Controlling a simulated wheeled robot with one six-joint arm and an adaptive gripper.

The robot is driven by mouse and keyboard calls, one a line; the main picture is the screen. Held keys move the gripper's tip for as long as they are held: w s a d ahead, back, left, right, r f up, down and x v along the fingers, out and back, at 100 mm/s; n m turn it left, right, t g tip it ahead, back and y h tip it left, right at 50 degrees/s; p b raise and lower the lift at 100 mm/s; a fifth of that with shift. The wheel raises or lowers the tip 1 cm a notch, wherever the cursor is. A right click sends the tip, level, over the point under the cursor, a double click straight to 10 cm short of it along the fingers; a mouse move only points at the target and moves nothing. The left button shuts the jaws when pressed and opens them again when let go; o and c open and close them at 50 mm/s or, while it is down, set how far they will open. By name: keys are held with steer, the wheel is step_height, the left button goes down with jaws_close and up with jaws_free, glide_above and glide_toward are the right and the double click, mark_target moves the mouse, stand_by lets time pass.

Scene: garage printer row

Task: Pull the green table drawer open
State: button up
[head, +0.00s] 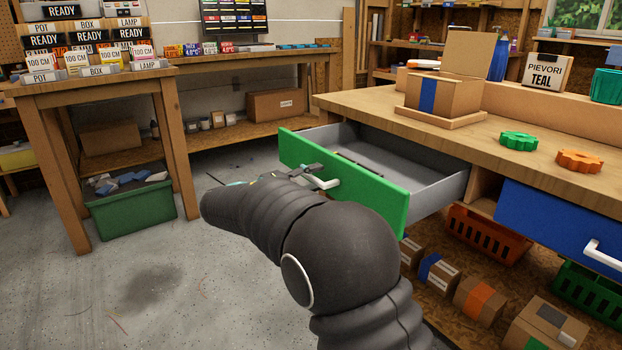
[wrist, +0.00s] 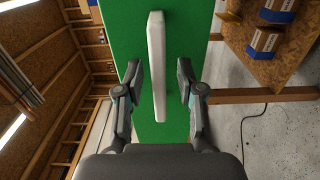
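The green drawer front (head: 375,192) stands well out from the wooden workbench (head: 375,104), and the drawer's grey inside shows behind it. The front fills the middle of the wrist view (wrist: 178,40). Its white bar handle (wrist: 157,50) runs up and down in that view, and part of it shows in the head view (head: 328,183). My gripper (wrist: 159,80) is open, with one finger on each side of the handle and a gap on both sides. In the head view my arm hides part of the gripper and the drawer front's lower part.
A blue drawer (head: 548,222) with a white handle is to the right. A cardboard box (head: 440,92), a green gear (head: 518,141) and an orange gear (head: 580,161) are on the bench. Crates and boxes sit on the shelf below. The floor (head: 150,290) at left is clear.

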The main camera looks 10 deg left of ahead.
steer(key=shift+a, duration=0.15)
steer(key=v, duration=1.2)
stand_by(0.3)
